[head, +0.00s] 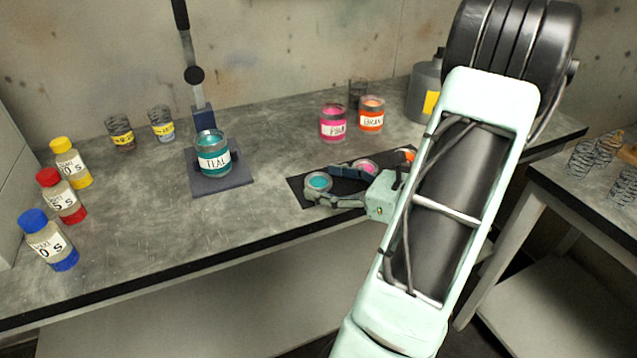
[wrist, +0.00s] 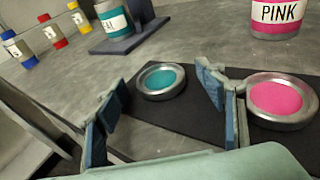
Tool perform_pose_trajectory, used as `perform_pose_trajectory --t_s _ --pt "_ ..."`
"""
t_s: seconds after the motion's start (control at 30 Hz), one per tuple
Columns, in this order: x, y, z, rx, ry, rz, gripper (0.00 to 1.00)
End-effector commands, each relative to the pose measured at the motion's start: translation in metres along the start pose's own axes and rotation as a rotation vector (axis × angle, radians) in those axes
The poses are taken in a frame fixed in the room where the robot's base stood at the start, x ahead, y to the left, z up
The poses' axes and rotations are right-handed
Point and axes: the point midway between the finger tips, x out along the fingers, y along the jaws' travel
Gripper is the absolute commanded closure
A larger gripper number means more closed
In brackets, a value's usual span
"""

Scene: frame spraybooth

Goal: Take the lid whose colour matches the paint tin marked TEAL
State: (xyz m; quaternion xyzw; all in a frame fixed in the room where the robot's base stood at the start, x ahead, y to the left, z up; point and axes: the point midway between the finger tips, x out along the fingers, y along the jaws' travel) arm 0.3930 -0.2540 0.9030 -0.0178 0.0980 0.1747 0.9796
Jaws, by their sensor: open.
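The paint tin marked TEAL (head: 213,155) stands upright on a dark square base at the back of the bench; it shows partly in the wrist view (wrist: 110,20). A round lid with a teal centre (wrist: 161,81) lies on a black mat (wrist: 170,127); the head view shows it too (head: 319,182). A pink-centred lid (wrist: 279,101) lies to its right, and an orange lid (head: 405,155) is partly hidden by my arm. My gripper (wrist: 155,95) is open and empty. In the wrist view its fingers appear on either side of the teal lid, whose body looks beyond the fingertips.
Pink (head: 333,123) and orange (head: 371,114) tins stand behind the mat. Red, yellow and blue capped bottles (head: 62,194) line the left side. Two dark jars (head: 161,123) and a stand pole (head: 190,55) are at the back. The bench front between bottles and mat is clear.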

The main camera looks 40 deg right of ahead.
Motion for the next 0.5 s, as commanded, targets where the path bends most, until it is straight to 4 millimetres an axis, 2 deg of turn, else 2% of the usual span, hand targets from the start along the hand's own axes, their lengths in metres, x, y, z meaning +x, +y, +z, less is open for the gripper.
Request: perform_pose_trajectory --t_s 0.1,0.43,0.5 --pt "-0.0003 0.0 -0.0001 0.0 0.0 0.0 0.37" --pt "-0.0006 0.0 -0.0002 0.001 0.0 0.0 0.73" --pt "-0.0006 0.0 -0.0001 0.0 0.0 0.0 0.73"
